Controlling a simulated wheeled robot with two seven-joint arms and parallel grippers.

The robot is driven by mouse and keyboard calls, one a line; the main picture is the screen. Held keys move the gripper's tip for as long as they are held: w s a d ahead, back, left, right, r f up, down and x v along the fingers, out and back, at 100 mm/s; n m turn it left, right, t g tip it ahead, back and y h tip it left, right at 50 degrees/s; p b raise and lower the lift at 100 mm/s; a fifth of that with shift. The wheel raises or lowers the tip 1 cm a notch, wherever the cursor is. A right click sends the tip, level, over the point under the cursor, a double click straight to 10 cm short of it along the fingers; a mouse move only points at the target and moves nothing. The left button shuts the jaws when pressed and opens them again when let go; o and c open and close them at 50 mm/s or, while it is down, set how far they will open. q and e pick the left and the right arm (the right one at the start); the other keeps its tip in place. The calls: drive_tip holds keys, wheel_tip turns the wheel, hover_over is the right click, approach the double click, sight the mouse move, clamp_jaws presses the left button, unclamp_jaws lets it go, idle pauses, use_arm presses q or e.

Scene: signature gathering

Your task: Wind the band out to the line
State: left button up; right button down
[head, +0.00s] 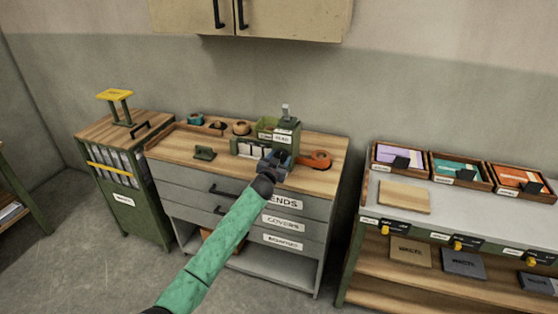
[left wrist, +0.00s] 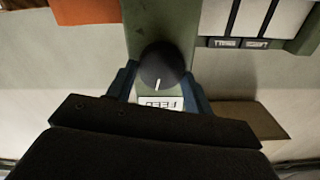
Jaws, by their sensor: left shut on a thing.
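A green machine (head: 285,131) stands on the wooden top of the grey drawer cabinet. In the left wrist view its green face (left wrist: 165,22) carries a round black knob (left wrist: 160,62) with a short white mark pointing down toward a partly covered white label (left wrist: 160,103). My left gripper (head: 277,160) reaches the machine's front. Its blue fingers (left wrist: 160,82) sit on either side of the knob and are shut on it. An orange roll (head: 318,159) is right of the gripper; I cannot tell whether it is the band. No band end or line is clear. My right gripper is not in view.
A green binder cabinet (head: 127,180) stands left. A shelf table (head: 455,210) with several trays is at right. Wall cupboards (head: 250,18) hang above.

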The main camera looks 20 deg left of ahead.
use_arm(q)
drive_tip(key=shift+f+m, duration=0.15)
drive_tip(key=shift+m, duration=0.85)
drive_tip(key=m+b, duration=0.1)
drive_tip(key=m, duration=0.1)
drive_tip(key=shift+d+m, duration=0.1)
drive_tip(key=shift+m, duration=2.9)
drive_tip(key=shift+d+f+m, duration=0.1)
drive_tip(key=shift+m, duration=1.5)
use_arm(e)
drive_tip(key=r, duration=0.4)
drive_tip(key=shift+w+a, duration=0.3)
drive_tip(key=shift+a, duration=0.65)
